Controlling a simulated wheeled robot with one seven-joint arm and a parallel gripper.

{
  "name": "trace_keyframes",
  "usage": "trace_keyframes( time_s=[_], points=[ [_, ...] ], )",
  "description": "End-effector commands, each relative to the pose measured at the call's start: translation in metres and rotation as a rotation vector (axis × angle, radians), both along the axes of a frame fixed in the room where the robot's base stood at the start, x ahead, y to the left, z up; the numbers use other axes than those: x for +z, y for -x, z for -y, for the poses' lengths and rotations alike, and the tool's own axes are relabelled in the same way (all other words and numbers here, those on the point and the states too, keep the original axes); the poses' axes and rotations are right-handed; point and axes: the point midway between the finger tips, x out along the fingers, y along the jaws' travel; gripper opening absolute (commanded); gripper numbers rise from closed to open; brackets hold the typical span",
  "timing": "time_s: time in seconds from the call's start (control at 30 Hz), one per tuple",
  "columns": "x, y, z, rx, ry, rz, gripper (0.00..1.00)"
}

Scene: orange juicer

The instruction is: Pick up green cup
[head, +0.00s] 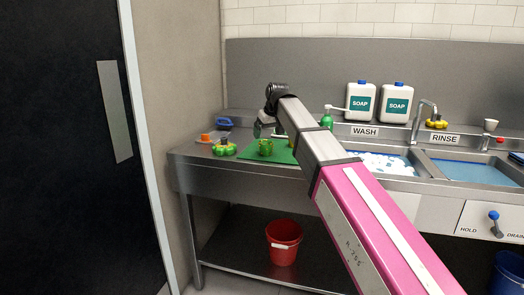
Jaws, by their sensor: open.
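A green cup (265,147) stands on the green mat (281,156) on the left part of the steel counter. My gripper (262,131) is small in the head view, above and close to the cup, with a visible gap between them in the picture. It is open, and nothing shows between its fingers. My arm covers the right part of the mat.
A green and yellow object (223,147), an orange item (205,138) and a blue item (223,123) lie left of the mat. The sudsy wash sink (390,163) is right. A red bucket (284,243) sits below.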

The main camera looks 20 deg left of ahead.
Motion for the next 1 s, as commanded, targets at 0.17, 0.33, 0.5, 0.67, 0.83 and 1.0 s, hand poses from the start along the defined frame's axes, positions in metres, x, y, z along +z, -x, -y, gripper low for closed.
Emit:
trace_keyframes(
  time_s=[0.17, 0.33, 0.5, 0.67, 0.83, 1.0],
  points=[
    [-0.024, -0.007, -0.007, 0.000, 0.001, -0.001, 0.94],
    [-0.033, -0.011, -0.009, 0.000, 0.000, 0.001, 0.94],
    [-0.047, -0.016, -0.010, 0.000, 0.001, -0.001, 0.94],
    [-0.068, -0.024, -0.014, 0.001, 0.002, -0.001, 0.94],
    [-0.080, -0.028, -0.017, 0.001, 0.000, 0.002, 0.94],
    [-0.080, -0.027, -0.017, 0.000, 0.000, 0.001, 0.94]
  ],
)
